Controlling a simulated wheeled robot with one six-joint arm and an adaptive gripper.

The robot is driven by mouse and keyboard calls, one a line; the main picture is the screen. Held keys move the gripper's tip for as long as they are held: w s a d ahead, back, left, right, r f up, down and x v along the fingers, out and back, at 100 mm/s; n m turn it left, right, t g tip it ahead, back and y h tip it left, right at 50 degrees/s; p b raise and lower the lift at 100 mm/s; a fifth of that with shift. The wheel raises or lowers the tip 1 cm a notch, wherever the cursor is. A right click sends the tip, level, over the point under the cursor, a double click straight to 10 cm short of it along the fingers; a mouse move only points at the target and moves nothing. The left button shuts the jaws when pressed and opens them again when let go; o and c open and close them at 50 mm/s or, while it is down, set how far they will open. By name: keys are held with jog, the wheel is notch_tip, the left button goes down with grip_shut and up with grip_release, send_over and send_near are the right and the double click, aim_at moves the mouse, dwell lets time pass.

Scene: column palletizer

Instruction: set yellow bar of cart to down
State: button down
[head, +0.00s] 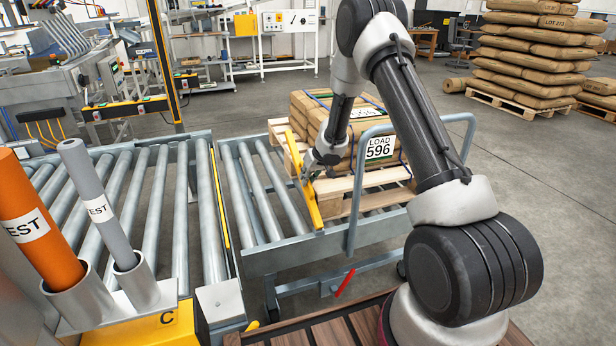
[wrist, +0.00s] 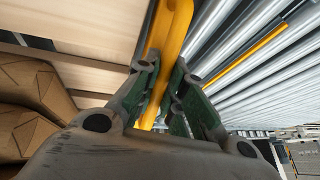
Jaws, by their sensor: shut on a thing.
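The yellow bar (head: 312,207) of the cart (head: 285,257) runs at a slant beside the loaded pallet, on the pallet's left side. In the wrist view the yellow bar (wrist: 176,30) passes between both fingers. My gripper (head: 306,175) is shut on the bar around its middle. In the wrist view the fingers of my gripper (wrist: 165,80) lie on either side of the bar, and its lower part is hidden between them. I cannot tell the bar's exact tilt from these views.
The wooden pallet (head: 330,207) with stacked sacks labelled LOAD 596 (head: 380,148) stands on the cart, close to the bar. A roller conveyor (head: 150,215) adjoins the cart on the left. A grey handle (head: 352,200) rises at the cart's right. A red lever (head: 345,282) sits below.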

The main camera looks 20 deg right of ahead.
jog(key=c, duration=1.5)
grip_release()
jog(key=v, duration=1.2)
